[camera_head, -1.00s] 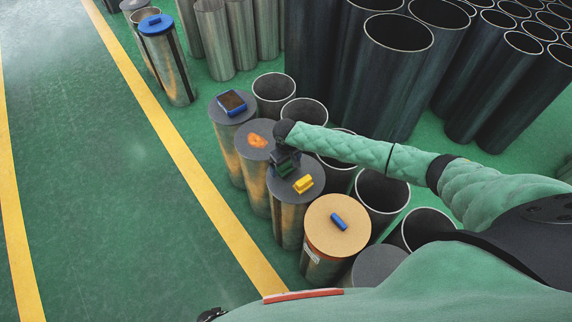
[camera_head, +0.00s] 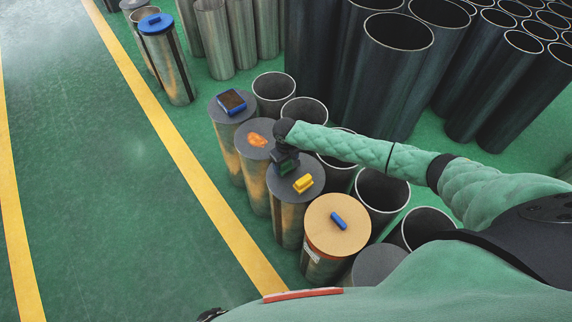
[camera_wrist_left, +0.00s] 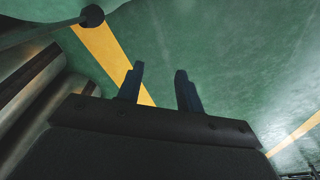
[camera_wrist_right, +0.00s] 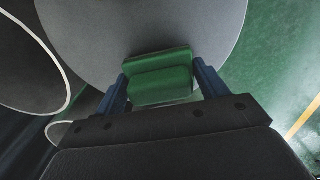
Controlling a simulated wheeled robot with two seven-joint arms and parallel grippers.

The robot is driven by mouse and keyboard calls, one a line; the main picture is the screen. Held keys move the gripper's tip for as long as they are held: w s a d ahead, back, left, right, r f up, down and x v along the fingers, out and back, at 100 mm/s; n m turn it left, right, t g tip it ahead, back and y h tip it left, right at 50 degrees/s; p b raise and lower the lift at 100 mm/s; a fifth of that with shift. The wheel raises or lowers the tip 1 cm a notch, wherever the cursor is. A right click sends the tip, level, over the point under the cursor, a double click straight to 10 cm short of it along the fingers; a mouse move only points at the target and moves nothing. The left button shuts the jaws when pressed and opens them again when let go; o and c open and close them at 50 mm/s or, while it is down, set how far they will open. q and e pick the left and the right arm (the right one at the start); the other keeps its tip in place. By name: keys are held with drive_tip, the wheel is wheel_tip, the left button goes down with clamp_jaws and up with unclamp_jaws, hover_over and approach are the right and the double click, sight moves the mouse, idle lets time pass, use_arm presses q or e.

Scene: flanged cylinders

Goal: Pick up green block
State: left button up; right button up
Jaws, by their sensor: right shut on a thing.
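The green block (camera_wrist_right: 160,78) shows in the right wrist view between the two blue fingers of my right gripper (camera_wrist_right: 162,88), which is shut on it. Behind it is the grey top of a cylinder (camera_wrist_right: 90,30). In the head view my right gripper (camera_head: 286,163) is over the far edge of that grey-topped cylinder (camera_head: 312,192), and the green block is mostly hidden by the gripper. I cannot tell whether the block touches the top. In the left wrist view my left gripper (camera_wrist_left: 160,90) is open and empty, with floor beyond its fingers.
A yellow block (camera_head: 303,184) lies on the same grey top. Nearby tops carry a blue block (camera_head: 338,221), an orange item (camera_head: 257,140) and a blue-and-brown box (camera_head: 231,102). Open tubes (camera_head: 382,190) stand to the right. Green floor (camera_head: 90,180) on the left is free.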

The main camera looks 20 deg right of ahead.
drive_tip(key=r, duration=0.1)
drive_tip(key=r+b, duration=0.1)
drive_tip(key=r, duration=0.1)
drive_tip(key=shift+s+d+r+b, duration=0.2)
drive_tip(key=shift+d+b, duration=0.05)
drive_tip(key=shift+b, duration=0.1)
drive_tip(key=s+d+r+b, duration=0.1)
drive_tip(key=s+r, duration=0.1)
drive_tip(key=s+d+r, duration=0.2)
drive_tip(key=s, duration=0.1)
drive_tip(key=s+d+r+b, duration=0.1)
drive_tip(key=s+d+r, duration=0.1)
drive_tip(key=s, duration=0.1)
drive_tip(key=shift+s+d+r+b, duration=0.1)
drive_tip(key=shift+s+d+b, duration=0.05)
drive_tip(key=shift+d+b, duration=0.15)
use_arm(q)
drive_tip(key=w+d+r, duration=0.3)
drive_tip(key=r, duration=1)
drive_tip(key=shift+w+d, duration=0.2)
use_arm(e)
drive_tip(key=shift+s+d+r, duration=0.25)
drive_tip(key=shift+s+r, duration=0.15)
drive_tip(key=shift+s, duration=0.05)
